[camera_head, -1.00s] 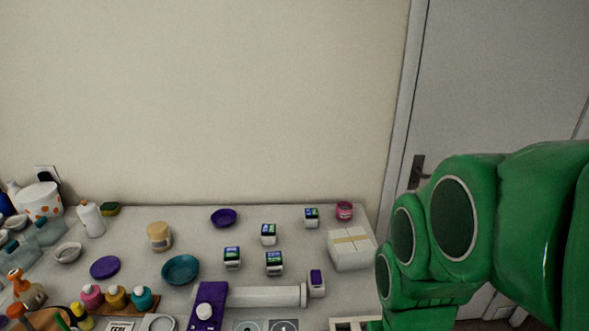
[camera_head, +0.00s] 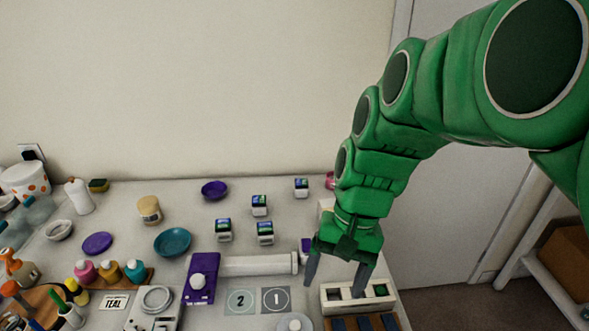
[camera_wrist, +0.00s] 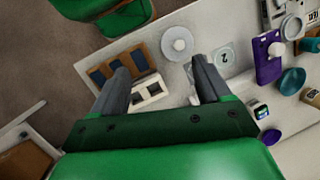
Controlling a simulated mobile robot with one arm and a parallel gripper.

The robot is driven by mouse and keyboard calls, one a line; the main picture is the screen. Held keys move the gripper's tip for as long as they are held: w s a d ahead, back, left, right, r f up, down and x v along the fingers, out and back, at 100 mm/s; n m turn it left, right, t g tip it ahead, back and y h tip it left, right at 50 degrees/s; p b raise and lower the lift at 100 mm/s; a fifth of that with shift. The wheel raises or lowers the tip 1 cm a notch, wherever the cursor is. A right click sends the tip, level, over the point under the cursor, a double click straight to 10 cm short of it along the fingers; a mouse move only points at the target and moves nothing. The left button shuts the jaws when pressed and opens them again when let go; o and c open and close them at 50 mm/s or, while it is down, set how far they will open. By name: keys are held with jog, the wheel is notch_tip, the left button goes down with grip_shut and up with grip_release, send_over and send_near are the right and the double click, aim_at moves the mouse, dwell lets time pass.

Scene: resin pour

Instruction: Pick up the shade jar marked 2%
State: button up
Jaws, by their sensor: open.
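Several small white shade jars with dark blue-green labels stand on the table: one at the back right (camera_head: 301,188), one in the middle (camera_head: 259,205), and two nearer, at left (camera_head: 223,230) and right (camera_head: 265,232). The labels are too small to read, so I cannot tell which is marked 2%. One jar (camera_wrist: 259,109) shows at the right of the wrist view. My gripper (camera_head: 337,279) is open and empty, pointing down over the table's right front, right of and nearer than the jars. In the wrist view its fingers (camera_wrist: 160,68) are spread apart.
A white slotted rack (camera_head: 345,305) lies by my gripper. Pads marked 2 (camera_head: 240,301) and 1 (camera_head: 275,300), a teal bowl (camera_head: 172,242) and a purple bowl (camera_head: 214,190) are nearby.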

jog(key=w+a+m+y, duration=0.2)
jog(key=w, duration=0.5)
jog(key=w+a+m+y, duration=0.2)
jog(key=w+a, duration=0.1)
jog(key=w, duration=0.5)
jog(key=m+t+y, duration=0.1)
jog(key=m+y, duration=0.4)
jog(key=m, duration=0.2)
send_over(299, 182)
jog(key=s+a, duration=0.1)
jog(key=s, duration=0.9)
notch_tip(299, 182, down, 6)
jog(key=w+d+f+m, duration=0.1)
jog(key=w+d+f, duration=0.1)
jog(key=w+f, duration=0.1)
jog(key=w+d+f+m+t+y, duration=0.1)
jog(key=w+d+f+m, duration=0.1)
jog(key=w+f, duration=0.1)
jog(key=w+d+f+m, duration=0.1)
jog(key=w+d+f, duration=0.1)
jog(key=w+f, duration=0.1)
jog(key=shift+w+d+m+t+y, duration=0.2)
jog(key=shift+w+m+t+y, duration=0.1)
jog(key=shift+t+y, duration=0.1)
jog(key=shift+x, duration=3.95)
jog(key=shift+w+d, duration=0.1)
jog(key=c, duration=1.1)
